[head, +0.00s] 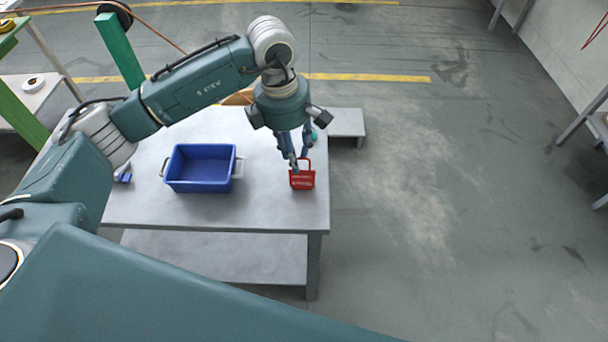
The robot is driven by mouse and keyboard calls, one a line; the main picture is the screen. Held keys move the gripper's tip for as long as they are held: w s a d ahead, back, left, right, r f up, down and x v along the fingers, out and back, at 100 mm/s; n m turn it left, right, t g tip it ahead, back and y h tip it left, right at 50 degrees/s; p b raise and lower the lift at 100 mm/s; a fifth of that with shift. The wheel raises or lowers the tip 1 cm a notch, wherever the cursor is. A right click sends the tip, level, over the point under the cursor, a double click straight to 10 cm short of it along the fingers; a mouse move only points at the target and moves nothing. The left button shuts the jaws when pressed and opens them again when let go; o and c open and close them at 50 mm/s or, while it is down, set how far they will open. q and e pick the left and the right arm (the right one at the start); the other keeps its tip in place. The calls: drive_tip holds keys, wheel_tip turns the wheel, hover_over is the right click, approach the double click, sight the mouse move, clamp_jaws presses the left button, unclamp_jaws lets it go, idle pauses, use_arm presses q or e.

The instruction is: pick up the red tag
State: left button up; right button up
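The red tag (302,181), with a loop at its top and pale lettering, is at the right end of the grey table (266,208). My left gripper (299,165) reaches down over it from above. Its two fingers are apart, with a gap between them, and their tips are at the tag's loop and upper edge. One fingertip overlaps the tag in the picture; I cannot tell whether it touches. My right gripper is out of view.
A blue bin (201,183) with side handles stands on the table left of the tag. A small blue item (123,178) lies at the table's left. A teal item (315,134) shows behind the gripper. Open floor (430,190) lies to the right.

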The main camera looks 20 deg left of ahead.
sight(302, 173)
use_arm(q)
drive_tip(key=f, duration=0.3)
drive_tip(key=shift+w+d+f+p, duration=0.1)
drive_tip(key=shift+w+p, duration=0.15)
drive_tip(key=shift+p, duration=0.1)
drive_tip(key=shift+d+f, duration=0.1)
drive_tip(key=shift+f, duration=0.1)
drive_tip(key=f+p, duration=0.1)
drive_tip(key=f, duration=0.1)
drive_tip(key=d+f+p, duration=0.1)
drive_tip(key=f+p, duration=0.1)
drive_tip(key=shift+w, duration=0.2)
drive_tip(key=shift+f, duration=0.35)
drive_tip(key=shift+w, duration=0.1)
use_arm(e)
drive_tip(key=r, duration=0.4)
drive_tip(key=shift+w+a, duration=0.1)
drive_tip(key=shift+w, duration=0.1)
use_arm(q)
clamp_jaws()
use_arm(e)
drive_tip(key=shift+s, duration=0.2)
